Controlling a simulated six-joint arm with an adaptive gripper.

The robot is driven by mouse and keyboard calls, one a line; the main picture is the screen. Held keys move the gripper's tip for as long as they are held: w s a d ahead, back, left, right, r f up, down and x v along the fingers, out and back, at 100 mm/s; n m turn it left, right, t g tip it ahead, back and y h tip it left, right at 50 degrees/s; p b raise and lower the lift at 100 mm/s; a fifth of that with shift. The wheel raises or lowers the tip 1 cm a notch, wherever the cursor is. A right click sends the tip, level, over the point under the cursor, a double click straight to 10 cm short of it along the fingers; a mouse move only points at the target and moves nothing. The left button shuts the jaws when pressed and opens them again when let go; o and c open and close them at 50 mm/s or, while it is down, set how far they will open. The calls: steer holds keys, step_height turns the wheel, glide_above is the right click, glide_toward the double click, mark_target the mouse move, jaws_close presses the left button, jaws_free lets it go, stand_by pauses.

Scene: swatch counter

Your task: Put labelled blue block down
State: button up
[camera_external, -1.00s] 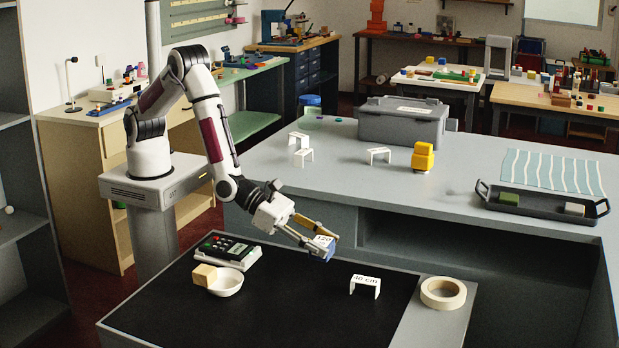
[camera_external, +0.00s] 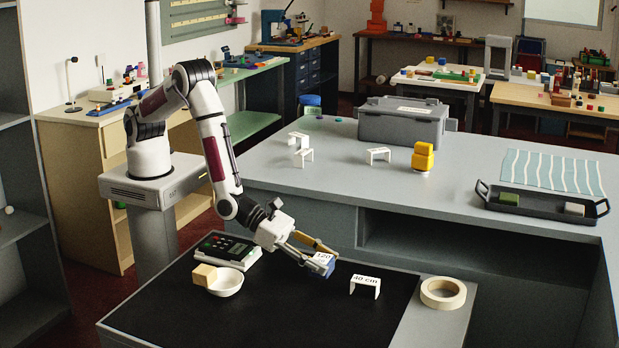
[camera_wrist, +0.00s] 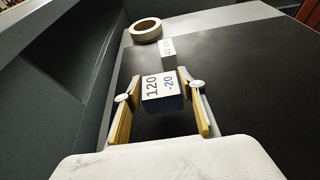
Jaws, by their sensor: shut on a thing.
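The labelled blue block (camera_external: 322,265) is held between the two fingers of my gripper (camera_external: 318,258). The block is low over the black mat (camera_external: 290,310). I cannot tell whether its underside touches the mat.
A white stand marked "40 cm" (camera_external: 365,287) is just right of the block. A tape roll (camera_external: 443,293) lies on the grey edge beyond it. A white bowl with a wooden block (camera_external: 204,275) and a calculator-like device (camera_external: 230,250) are at left. The front mat is clear.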

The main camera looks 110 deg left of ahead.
mark_target(315, 257)
steer(key=shift+f, duration=0.25)
steer(key=shift+f, duration=0.6)
stand_by(0.3)
steer(key=o, duration=1.1)
steer(key=shift+o, duration=0.2)
steer(key=shift+r, duration=0.15)
steer(key=shift+r, duration=0.45)
steer(key=shift+v, duration=3.75)
steer(key=shift+w, duration=0.1)
